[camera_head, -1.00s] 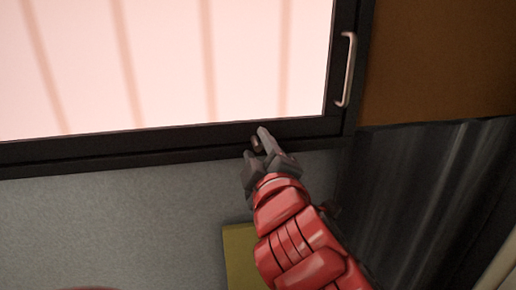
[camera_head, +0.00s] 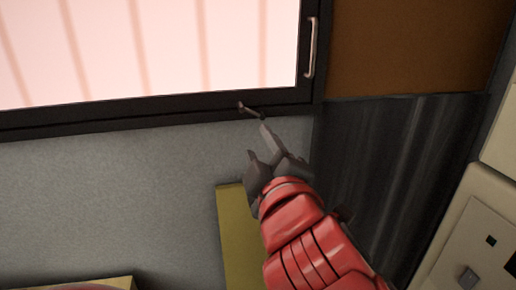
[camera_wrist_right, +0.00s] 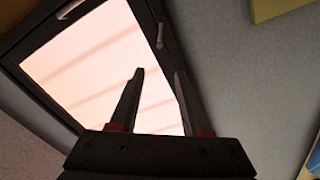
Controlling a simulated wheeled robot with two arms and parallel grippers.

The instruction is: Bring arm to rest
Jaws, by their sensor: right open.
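My red right arm reaches up from the bottom in the head view. Its dark grey right gripper (camera_head: 258,142) is open, with nothing seen between its fingers. The fingertips are just below a small dark latch-like piece (camera_head: 250,110) on the lower bar of a black-framed window (camera_head: 150,118). A small gap shows between the latch and the fingers. In the right wrist view the two fingers (camera_wrist_right: 158,72) stand apart before the bright window pane. My left gripper is not in view.
A pale vertical handle (camera_head: 311,48) is on the window's right side. A brown panel (camera_head: 400,50) and a dark streaked surface (camera_head: 390,170) lie to the right. A beige panel with switches (camera_head: 475,250) is at lower right. A yellow board (camera_head: 236,235) is beside my arm.

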